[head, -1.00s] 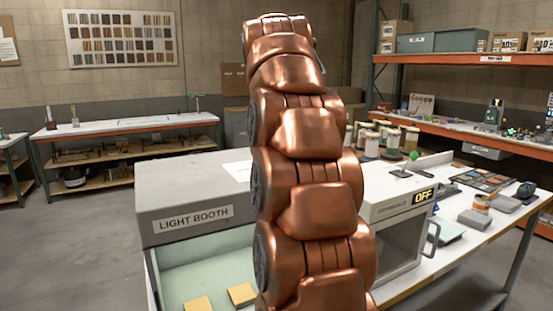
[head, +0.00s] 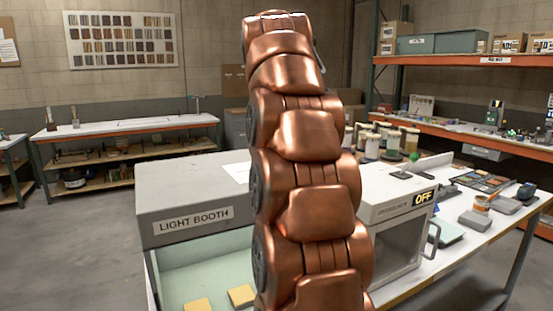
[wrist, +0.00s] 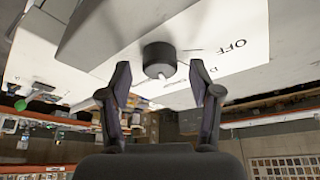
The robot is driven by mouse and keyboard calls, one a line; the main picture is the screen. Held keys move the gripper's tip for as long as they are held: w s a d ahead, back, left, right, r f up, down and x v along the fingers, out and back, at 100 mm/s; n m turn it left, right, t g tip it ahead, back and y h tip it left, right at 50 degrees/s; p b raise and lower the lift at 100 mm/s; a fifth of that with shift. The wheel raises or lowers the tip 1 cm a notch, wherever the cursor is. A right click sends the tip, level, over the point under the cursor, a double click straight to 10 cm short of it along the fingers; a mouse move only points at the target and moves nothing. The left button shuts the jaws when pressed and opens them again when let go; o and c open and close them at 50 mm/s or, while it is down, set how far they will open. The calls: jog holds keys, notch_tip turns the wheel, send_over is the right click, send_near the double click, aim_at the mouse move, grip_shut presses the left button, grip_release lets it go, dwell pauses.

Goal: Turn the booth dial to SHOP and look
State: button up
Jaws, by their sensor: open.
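The light booth (head: 192,200) is a grey box with a LIGHT BOOTH label at the left of the head view. Its open pale green inside holds two yellow blocks (head: 241,295). In the wrist view, a dark round dial (wrist: 157,58) with a white pointer sits on a white panel. The lettering OFF shows to its right, tilted in this view; other lettering is partly hidden. My gripper (wrist: 160,82) is open, its dark fingers on either side of the dial's near end, with nothing held. In the head view my copper arm hides the gripper and the dial.
A white cabinet (head: 398,247) with a dark window and an OFF display stands on the bench right of my arm. Jars (head: 392,142), a palette and small items lie behind and beside it. Orange-framed shelving stands at the right. Floor at the left is clear.

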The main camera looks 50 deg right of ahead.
jog(key=shift+s+a+r, duration=0.1)
jog(key=shift+r, duration=0.1)
jog(key=shift+s+a, duration=0.5)
jog(key=shift+a, duration=0.2)
jog(key=s+a, duration=0.6)
jog(key=a, duration=0.2)
jog(key=shift+a, duration=0.15)
dwell(0.3)
